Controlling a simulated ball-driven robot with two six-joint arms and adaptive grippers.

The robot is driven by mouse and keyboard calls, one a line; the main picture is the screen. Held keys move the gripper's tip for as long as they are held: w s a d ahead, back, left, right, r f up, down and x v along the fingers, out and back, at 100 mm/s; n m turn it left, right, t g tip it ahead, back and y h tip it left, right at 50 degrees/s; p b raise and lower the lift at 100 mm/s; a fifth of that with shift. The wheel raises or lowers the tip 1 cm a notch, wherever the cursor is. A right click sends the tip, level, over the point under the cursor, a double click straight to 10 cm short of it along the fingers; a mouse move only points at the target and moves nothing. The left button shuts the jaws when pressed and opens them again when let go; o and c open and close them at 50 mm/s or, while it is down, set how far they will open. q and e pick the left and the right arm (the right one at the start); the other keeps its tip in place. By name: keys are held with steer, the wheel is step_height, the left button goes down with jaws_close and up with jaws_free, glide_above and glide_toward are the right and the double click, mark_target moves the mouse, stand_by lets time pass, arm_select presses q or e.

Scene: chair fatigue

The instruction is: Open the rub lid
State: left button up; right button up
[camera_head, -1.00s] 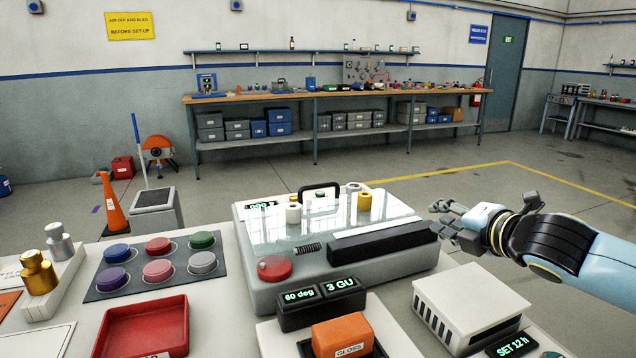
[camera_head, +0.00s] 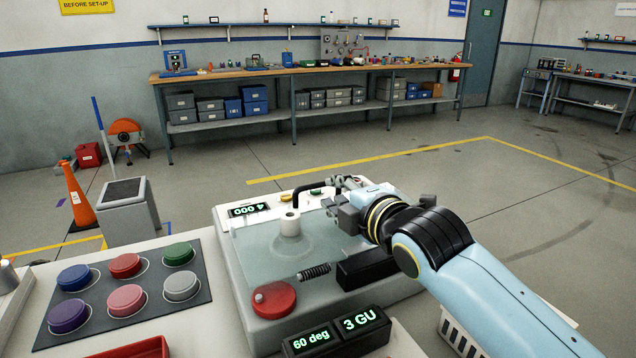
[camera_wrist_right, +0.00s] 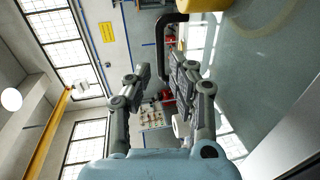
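The rub tester's lid (camera_head: 262,252) is a clear, flat pane lying over the top of the grey-white machine (camera_head: 226,222). Its black loop handle (camera_head: 303,192) stands at the back edge. My right gripper (camera_head: 343,190) is just right of the handle, over the machine's back right part, and hides some of the lid. In the right wrist view my right gripper (camera_wrist_right: 160,78) has its fingers apart, with the black handle (camera_wrist_right: 162,50) just ahead of and partly between them. I cannot tell if they touch. My left gripper is out of view.
A red button (camera_head: 274,299) and a small spring (camera_head: 314,272) are at the machine's front. A display box (camera_head: 335,335) stands before it. A pad of coloured pucks (camera_head: 125,298) lies left. Open floor lies behind.

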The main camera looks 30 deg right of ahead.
mark_target(321, 186)
steer(key=w, duration=0.2)
steer(key=w+f, duration=0.1)
steer(key=w, duration=0.2)
steer(key=shift+w+d, duration=0.1)
steer(key=shift+w+f, duration=0.25)
steer(key=shift+w, duration=0.7)
steer(key=shift+s, duration=0.1)
jaws_close()
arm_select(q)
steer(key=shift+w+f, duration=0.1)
